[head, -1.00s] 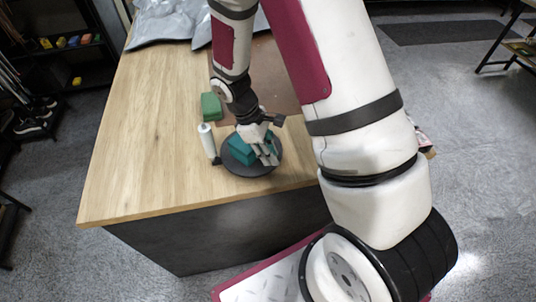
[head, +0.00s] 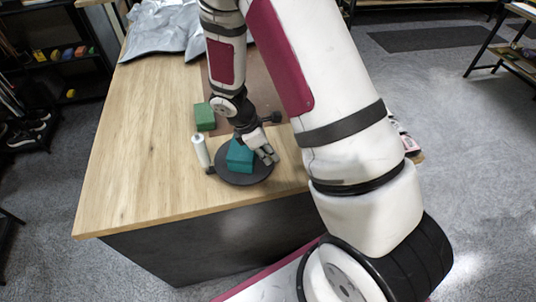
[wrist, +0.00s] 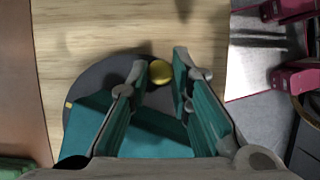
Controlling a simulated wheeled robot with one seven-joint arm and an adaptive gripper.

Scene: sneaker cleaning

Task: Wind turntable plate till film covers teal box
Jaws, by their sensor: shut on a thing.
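The teal box (head: 240,155) sits on the round dark turntable plate (head: 238,180) near the table's front edge. The wrist view shows the box (wrist: 155,135) beneath my fingers and part of the plate (wrist: 95,82). A white film roll (head: 201,152) stands upright at the plate's left side. I cannot make out any film on the box. My gripper (head: 269,158) is over the right part of the plate, beside the box. In the wrist view my gripper (wrist: 160,70) is closed around a round gold knob (wrist: 160,72) between its fingertips.
A green block (head: 204,117) lies on the wooden table (head: 135,155) behind the roll. Crumpled silver sheeting (head: 165,35) covers the far left end. A brown mat (head: 258,87) lies beyond my gripper. The table's left part is clear.

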